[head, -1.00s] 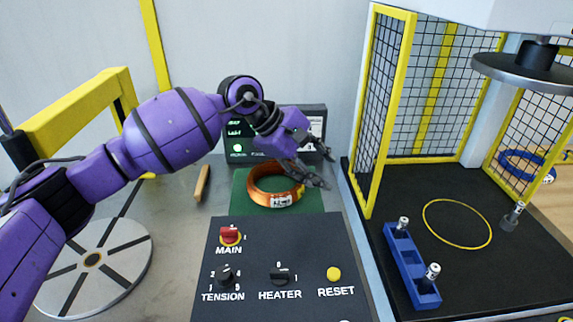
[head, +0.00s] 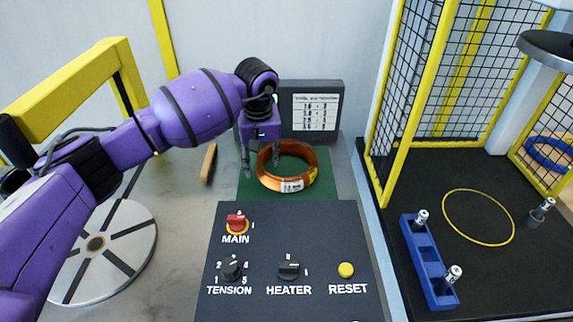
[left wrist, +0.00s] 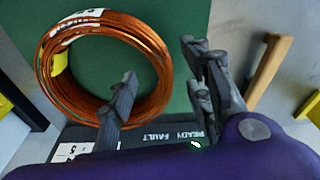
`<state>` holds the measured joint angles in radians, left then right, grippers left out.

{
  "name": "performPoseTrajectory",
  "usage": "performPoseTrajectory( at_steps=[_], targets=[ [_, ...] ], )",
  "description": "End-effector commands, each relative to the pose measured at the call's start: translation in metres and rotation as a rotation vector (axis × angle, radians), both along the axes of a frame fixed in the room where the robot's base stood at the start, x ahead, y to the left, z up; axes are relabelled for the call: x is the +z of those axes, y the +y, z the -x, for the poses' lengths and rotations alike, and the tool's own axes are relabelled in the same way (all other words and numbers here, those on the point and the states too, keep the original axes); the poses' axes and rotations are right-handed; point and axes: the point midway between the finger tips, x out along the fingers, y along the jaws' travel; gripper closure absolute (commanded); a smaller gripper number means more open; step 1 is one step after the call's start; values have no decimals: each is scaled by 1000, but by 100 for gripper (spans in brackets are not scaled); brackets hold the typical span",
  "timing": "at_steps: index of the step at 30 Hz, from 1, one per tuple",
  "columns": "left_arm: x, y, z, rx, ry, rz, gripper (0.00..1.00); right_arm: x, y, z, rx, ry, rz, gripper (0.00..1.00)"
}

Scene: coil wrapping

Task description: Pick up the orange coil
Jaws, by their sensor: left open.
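The orange coil (head: 271,182) is a ring of copper-coloured wire with a white label. It lies flat on a green mat (head: 322,187) behind the control panel. My left gripper (head: 262,163) points down at the coil's left side, open and empty. In the left wrist view the coil (left wrist: 153,55) also shows a yellow patch. There, one finger of the gripper (left wrist: 163,95) overlaps the coil's rim and the other is outside the ring, over the mat. I cannot tell whether a finger touches the coil. My right gripper is not in view.
The control panel (head: 290,225) with knobs is in front of the mat. A display box (head: 335,115) stands behind the coil. A wooden-handled item (head: 209,163) lies to the left. A yellow-framed mesh cage (head: 405,110) and a blue holder (head: 421,255) are on the right.

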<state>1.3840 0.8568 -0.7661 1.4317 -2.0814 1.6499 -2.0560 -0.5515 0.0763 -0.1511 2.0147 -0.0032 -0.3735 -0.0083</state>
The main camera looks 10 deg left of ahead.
Motion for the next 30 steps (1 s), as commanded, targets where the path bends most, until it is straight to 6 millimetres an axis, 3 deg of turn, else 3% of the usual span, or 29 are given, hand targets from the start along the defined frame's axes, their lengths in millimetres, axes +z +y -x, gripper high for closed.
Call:
performPoseTrajectory(
  at_steps=[6, 13, 23, 30],
  targets=[
    [-21, 1, -3, 1, -1, 2, 54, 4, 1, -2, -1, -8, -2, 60],
    [-22, 1, -4, 1, -2, 2, 56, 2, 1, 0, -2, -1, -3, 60],
    [-22, 0, -4, 0, -2, 3, 99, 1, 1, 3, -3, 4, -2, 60],
    [-21, -1, -4, -1, -4, 5, 100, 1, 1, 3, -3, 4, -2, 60]
  ],
)
